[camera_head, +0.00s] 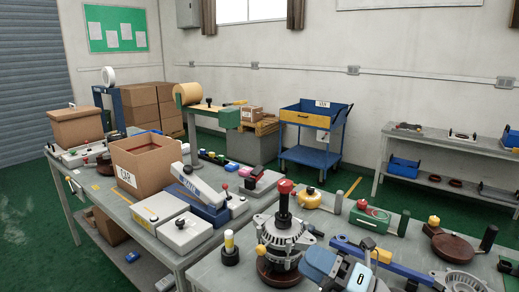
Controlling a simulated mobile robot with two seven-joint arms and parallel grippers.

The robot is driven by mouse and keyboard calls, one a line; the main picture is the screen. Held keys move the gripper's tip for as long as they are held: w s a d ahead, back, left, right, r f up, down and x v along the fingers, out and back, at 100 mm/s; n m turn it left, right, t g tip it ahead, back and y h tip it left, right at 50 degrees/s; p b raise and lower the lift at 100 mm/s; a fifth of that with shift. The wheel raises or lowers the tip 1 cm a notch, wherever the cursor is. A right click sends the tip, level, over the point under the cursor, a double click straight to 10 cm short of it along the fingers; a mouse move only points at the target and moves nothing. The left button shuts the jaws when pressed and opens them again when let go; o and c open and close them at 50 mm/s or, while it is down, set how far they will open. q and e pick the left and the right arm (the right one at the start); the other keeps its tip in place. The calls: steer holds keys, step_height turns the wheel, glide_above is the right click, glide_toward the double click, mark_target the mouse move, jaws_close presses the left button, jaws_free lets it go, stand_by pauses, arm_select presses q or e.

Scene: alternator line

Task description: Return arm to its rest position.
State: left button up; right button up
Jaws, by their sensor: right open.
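My right gripper (340,268) shows at the bottom edge, low over the near workbench (222,276), seen from above and partly cut off by the frame. It is open, and I see nothing held in it. Just left of it an alternator (284,238) with a silver finned housing sits on a round brown base (280,272). A black post with a red knob (285,187) stands up from the alternator. My left gripper is not in view.
A blue bar (400,267) lies right of my gripper, near a brown round fixture (455,248). A black peg with a yellow top (229,245) stands at the bench's left. An open cardboard box (146,165) stands on the left table. A blue cart (312,140) is behind.

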steer(key=d+f+m+t+h, duration=0.4)
steer(key=d+m+t+h, duration=0.55)
steer(key=m+h, duration=0.75)
steer(key=s+d+f+m+g+h, duration=0.1)
steer(key=s+d+f+m+g, duration=0.1)
steer(key=s+f+m+g, duration=0.1)
steer(key=s+d+f+m+g+h, duration=0.1)
steer(key=s+d+f+m+g, duration=0.1)
steer(key=s+f+m, duration=0.3)
steer(key=s+d+f+m+g+h, duration=0.1)
steer(key=s+d+f+m+g, duration=0.2)
steer(key=s+f+m+g, duration=0.2)
step_height(320, 180, down, 3)
steer(key=shift+d+r+m, duration=0.1)
steer(key=shift+r+m, duration=0.1)
steer(key=shift+m, duration=0.7)
steer(key=s+f+m+g+y, duration=0.1)
steer(key=s+f+g, duration=0.15)
steer(key=s, duration=0.35)
steer(key=s+f+m+g, duration=0.1)
steer(key=s+f+g, duration=0.1)
steer(key=s+g, duration=0.3)
steer(key=w+a+f+n+t+y+p, duration=0.1)
steer(key=w+a+f+t+y+p, duration=0.2)
steer(key=p, duration=0.7)
steer(key=w+a+t, duration=0.2)
steer(key=a+t, duration=0.2)
steer(key=t, duration=0.1)
steer(key=shift+f+t, duration=0.4)
